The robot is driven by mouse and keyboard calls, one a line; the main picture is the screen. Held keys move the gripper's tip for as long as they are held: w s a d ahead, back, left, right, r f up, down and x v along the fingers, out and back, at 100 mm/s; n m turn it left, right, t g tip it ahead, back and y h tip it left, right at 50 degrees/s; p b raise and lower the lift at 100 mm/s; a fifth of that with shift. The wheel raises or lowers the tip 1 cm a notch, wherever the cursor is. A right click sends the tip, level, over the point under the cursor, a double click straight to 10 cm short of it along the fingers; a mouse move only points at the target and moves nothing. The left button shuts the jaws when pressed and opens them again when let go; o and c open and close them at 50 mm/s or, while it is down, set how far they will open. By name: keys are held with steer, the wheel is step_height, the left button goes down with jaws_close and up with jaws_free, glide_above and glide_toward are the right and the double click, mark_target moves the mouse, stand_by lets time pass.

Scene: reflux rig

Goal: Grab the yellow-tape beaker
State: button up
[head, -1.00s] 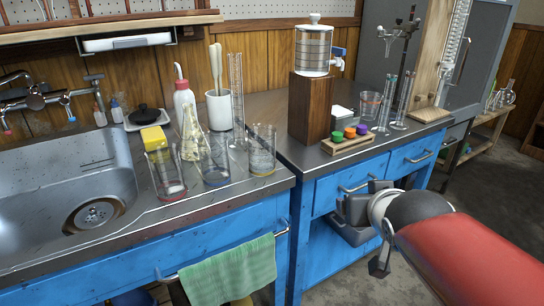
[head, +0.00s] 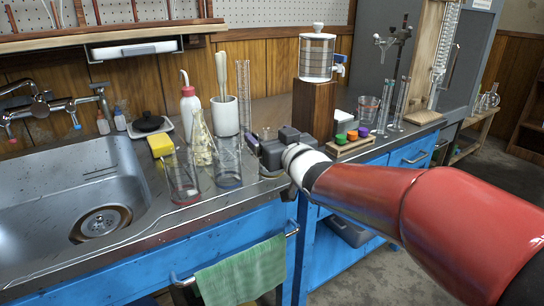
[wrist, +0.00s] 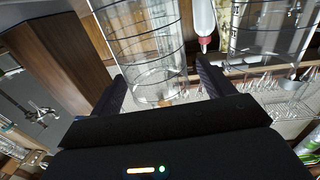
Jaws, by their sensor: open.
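The yellow-tape beaker is a clear glass beaker at the right end of the beaker row. In the head view my gripper (head: 262,152) hides most of it; its tape cannot be made out. In the wrist view a clear beaker with dark lines (wrist: 143,45) stands ahead, between my open fingers (wrist: 163,82), which hold nothing. I cannot tell whether they touch it. The blue-tape beaker (head: 228,165) stands just left of my gripper, and the red-tape beaker (head: 182,178) stands farther left.
A yellowish flask (head: 201,146), white pot (head: 225,117), tall cylinder (head: 243,90) and red-and-white bottle (head: 189,107) crowd behind the beakers. A wooden block (head: 314,107) bearing a glass tank (head: 317,55) is to the right. The sink (head: 75,190) is left.

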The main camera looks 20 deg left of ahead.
steer(key=shift+x, duration=1.05)
steer(key=c, duration=1.5)
